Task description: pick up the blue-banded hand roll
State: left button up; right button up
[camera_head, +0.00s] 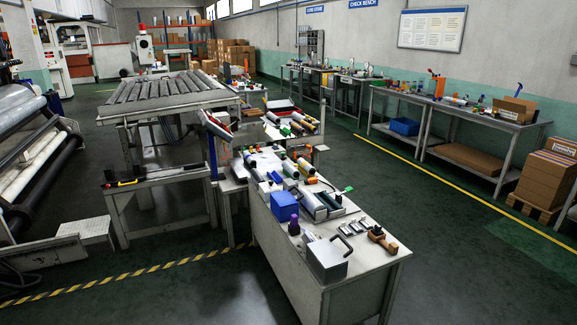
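Several small rolls with coloured bands or ends lie on the near workbench (338,275) and the table behind it. On the near bench, a blue-ended piece (277,177) lies at the left of a group of rolls. A roll with green (290,169) and a roll with orange (306,167) lie beside it. They are too small for me to tell for sure which one is the blue-banded hand roll. Neither of my grippers shows in the head view.
The near bench also holds a blue bin (284,206), a grey metal box (327,260) with a handle and a wooden-handled tool (381,240). A roller conveyor table (165,90) stands behind at the left. The green floor (440,250) to the right is clear.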

aim_at(250, 159)
jog(key=u, duration=0.35)
jog(key=i+j+u, duration=0.15)
jog(key=i+u, duration=0.15)
jog(key=u, duration=0.15)
jog(key=i+j+u, duration=0.1)
jog(key=i+u, duration=0.3)
jog(key=i, duration=3.2)
jog(key=i+z, duration=0.2)
jog(key=i, duration=0.2)
jog(key=i+j+z, duration=0.15)
jog(key=i, duration=0.3)
jog(key=i+j+z, duration=0.2)
jog(key=i, duration=0.2)
jog(key=z, duration=1.85)
